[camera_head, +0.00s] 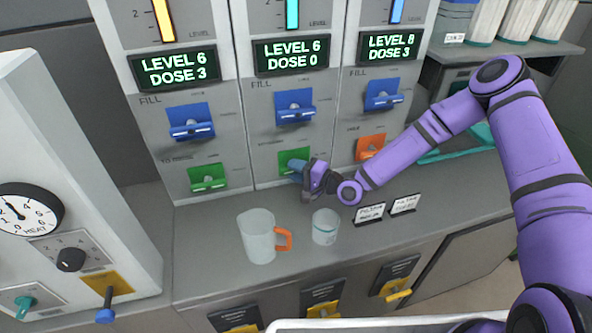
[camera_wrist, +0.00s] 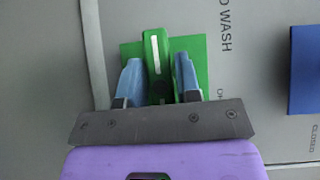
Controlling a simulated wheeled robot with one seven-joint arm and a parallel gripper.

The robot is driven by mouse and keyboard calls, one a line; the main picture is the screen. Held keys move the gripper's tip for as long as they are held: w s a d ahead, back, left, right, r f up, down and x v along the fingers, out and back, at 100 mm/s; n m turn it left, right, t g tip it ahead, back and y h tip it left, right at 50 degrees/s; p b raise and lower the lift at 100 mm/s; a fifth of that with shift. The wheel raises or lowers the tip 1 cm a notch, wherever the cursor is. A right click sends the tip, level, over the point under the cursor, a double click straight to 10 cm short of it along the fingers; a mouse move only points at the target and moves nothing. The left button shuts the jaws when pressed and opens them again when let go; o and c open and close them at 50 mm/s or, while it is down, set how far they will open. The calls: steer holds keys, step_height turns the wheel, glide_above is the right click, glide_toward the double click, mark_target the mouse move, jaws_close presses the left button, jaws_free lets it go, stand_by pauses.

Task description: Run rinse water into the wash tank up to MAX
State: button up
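My gripper (camera_head: 304,176) is at the green lever of the middle panel. In the wrist view the green lever (camera_wrist: 158,65) stands between the two blue fingers, which sit close against both its sides. Part of the text beside it reads "O WASH". Above it, the blue fill lever (camera_head: 295,112) is on the same panel. The middle display (camera_head: 291,55) reads LEVEL 6, DOSE 0. A cyan gauge bar (camera_head: 292,14) shows above it, cut off at the top. I cannot identify a MAX mark or the wash tank's interior.
The left display (camera_head: 173,69) reads LEVEL 6, DOSE 3; the right display (camera_head: 389,46) reads LEVEL 8, DOSE 3. A clear jug with orange handle (camera_head: 257,237) and a small cup (camera_head: 325,227) stand on the counter below my gripper. Two label cards (camera_head: 370,214) stand right of the cup.

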jaws_close()
steer(key=shift+h, duration=0.3)
steer(key=n+g+h, duration=0.1)
steer(key=n+h, duration=0.1)
steer(key=shift+n+h, duration=0.4)
steer(key=shift+f+n+h, duration=0.15)
steer(key=shift+n+h, duration=0.45)
steer(key=shift+h, duration=0.2)
steer(key=shift+d, duration=0.1)
steer(key=shift+o, duration=2.2)
jaws_free()
